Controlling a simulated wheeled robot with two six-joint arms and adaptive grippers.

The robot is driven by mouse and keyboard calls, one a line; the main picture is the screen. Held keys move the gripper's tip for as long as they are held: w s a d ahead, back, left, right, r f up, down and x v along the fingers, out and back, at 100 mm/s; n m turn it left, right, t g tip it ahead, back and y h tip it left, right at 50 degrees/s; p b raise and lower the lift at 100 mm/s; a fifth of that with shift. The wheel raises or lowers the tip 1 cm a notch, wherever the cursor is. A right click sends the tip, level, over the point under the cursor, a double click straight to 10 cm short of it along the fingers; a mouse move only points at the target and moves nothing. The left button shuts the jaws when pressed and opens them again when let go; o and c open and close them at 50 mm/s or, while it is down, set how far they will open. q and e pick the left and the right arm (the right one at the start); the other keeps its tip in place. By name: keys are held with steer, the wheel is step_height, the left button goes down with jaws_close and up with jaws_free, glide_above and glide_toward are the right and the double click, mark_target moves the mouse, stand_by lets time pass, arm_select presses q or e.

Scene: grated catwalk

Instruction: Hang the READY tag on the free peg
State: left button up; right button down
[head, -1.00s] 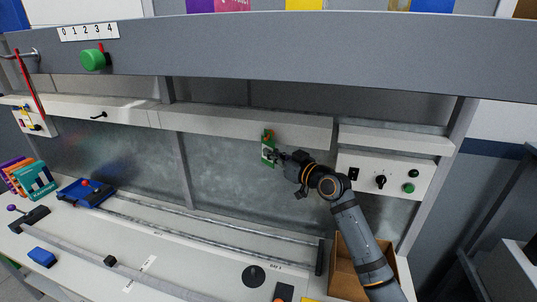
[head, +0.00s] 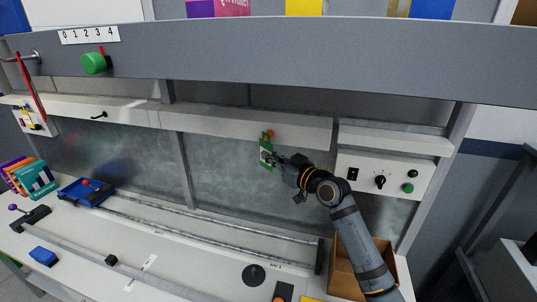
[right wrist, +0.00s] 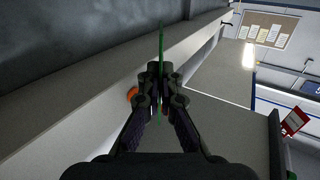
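The tag is a green plate with a pale face (head: 265,155), upright in front of the back wall in the head view. Its lettering is too small to read. In the right wrist view the green tag (right wrist: 161,45) shows edge-on. My right gripper (head: 275,158) is shut on it from the right side. An orange-red peg (head: 270,132) sticks out of the pale rail just above the tag. In the right wrist view the orange peg (right wrist: 132,93) shows left of the fingers, partly hidden. I cannot tell whether tag and peg touch. My left gripper is out of view.
An open cardboard box (head: 343,275) stands below my right arm. A grey beam (head: 300,50) crosses above. The bench holds a blue tray (head: 78,195) and a blue block (head: 43,257).

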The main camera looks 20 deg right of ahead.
steer(key=shift+s+a+r+p, duration=0.25)
steer(key=shift+s+p, duration=0.1)
steer(key=shift+s, duration=0.05)
steer(key=shift+s+a+r+p, duration=0.2)
steer(key=shift+s+a+p, duration=0.1)
steer(key=shift+s, duration=0.1)
steer(key=shift+s+a+p, duration=0.35)
steer(key=shift+s+a, duration=0.25)
steer(key=shift+s, duration=0.35)
steer(key=shift+s+a+p, duration=0.35)
steer(key=shift+s+a, duration=0.25)
steer(key=shift+s, duration=0.3)
steer(key=s+a+f+n+g+y+b, duration=0.3)
steer(key=s+a+f, duration=0.2)
steer(key=s, duration=0.5)
steer(key=s+a+f+n+g+y+b, duration=0.3)
steer(key=s+a+f+y, duration=0.1)
steer(key=s+f, duration=0.6)
steer(key=shift+a+f, duration=0.3)
steer(key=shift+a, duration=0.2)
